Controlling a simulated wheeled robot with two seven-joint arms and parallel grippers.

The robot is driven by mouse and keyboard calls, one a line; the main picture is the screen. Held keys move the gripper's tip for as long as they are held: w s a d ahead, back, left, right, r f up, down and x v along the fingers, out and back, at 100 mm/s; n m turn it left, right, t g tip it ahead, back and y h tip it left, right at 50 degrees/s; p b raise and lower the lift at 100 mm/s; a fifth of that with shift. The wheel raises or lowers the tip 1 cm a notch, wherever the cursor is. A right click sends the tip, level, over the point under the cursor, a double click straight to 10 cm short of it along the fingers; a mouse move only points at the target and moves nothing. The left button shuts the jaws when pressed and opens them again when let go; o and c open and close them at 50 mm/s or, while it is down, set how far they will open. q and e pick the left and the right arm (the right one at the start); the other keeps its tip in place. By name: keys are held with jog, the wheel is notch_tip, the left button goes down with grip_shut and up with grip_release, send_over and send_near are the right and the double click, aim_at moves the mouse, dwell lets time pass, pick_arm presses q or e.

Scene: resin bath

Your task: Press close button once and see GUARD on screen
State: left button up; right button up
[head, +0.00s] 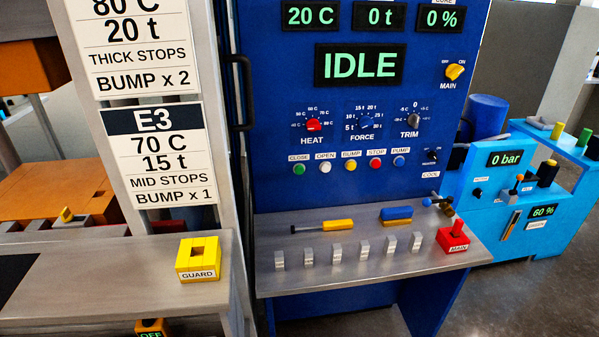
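The blue control panel (270,120) fills the middle of the head view. Its green button (299,169), under the label CLOSE, is at the left end of a row of several buttons. The main screen (360,64) reads IDLE in green letters. Smaller screens above it read 20 C (311,17), 0 t (380,17) and 0 % (440,18). A yellow block labelled GUARD (199,260), with a square hole in its top, sits on the grey bench at the left. Neither of my grippers shows in the head view.
A grey shelf (350,280) below the panel holds several small metal blocks, a yellow-handled tool (338,225), a blue and yellow block (397,214) and a red MAIN block (453,238). A recipe card (160,155) is at the left. A light-blue machine (497,195) stands at the right.

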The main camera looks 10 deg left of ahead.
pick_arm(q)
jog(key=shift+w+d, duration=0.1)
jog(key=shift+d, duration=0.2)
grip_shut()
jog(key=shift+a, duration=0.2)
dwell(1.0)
